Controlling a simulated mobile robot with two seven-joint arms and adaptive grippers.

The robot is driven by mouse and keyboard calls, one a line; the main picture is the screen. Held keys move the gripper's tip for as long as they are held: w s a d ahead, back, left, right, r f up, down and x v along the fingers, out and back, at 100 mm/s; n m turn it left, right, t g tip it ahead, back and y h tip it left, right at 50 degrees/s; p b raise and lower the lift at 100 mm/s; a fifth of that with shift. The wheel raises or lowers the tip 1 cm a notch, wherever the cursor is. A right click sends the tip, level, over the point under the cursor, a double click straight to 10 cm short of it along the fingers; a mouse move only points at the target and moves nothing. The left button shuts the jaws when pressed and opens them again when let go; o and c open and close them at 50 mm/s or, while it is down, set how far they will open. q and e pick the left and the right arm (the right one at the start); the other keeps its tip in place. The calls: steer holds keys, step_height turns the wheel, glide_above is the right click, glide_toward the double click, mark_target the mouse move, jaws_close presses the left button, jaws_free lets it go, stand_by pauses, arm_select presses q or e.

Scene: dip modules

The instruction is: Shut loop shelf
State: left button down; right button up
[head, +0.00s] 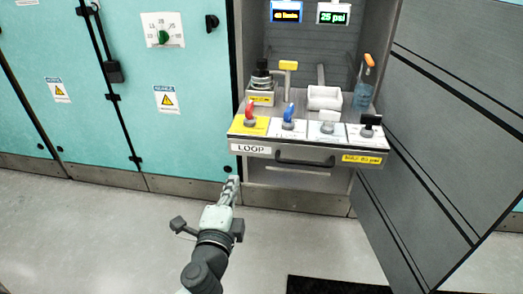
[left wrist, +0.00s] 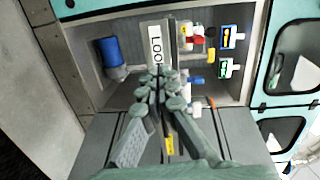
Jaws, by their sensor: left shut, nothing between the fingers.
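The loop shelf (head: 225,150) label area aside, the loop shelf's front panel (head: 262,161) sticks out of the cabinet with a white LOOP label (head: 251,148) and a dark handle (head: 305,163). Its sloped top carries red, blue, white and black valve levers. My left gripper (head: 233,181) is shut and empty, below and close to the shelf's left front corner. In the left wrist view my left gripper (left wrist: 158,72) overlaps the shelf front near the Loop label (left wrist: 156,42); I cannot tell whether it touches. My right gripper is not in view.
An open grey cabinet door (head: 440,130) stands on the right. Teal cabinets (head: 130,60) line the left. A spray bottle (head: 364,85) and a yellow-handled valve (head: 288,67) stand behind the levers. A blue cylinder (left wrist: 111,52) sits in the cabinet in the wrist view.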

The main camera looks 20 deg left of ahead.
arm_select(q)
steer(key=d+r+m+t, duration=0.1)
steer(key=r, duration=0.1)
steer(key=p, duration=0.2)
glide_toward(253, 137)
steer(key=x, duration=0.5)
steer(key=shift+w+a+m+h, duration=0.15)
steer(key=shift+w, duration=0.25)
steer(key=shift+w+a+m+h, duration=0.15)
steer(key=shift+w+a, duration=0.05)
steer(key=shift+w, duration=0.2)
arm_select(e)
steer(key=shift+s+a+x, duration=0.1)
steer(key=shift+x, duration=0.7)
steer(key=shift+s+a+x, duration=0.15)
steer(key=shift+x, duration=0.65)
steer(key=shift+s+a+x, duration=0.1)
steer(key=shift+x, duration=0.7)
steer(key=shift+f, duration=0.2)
arm_select(q)
steer(key=shift+w, duration=0.1)
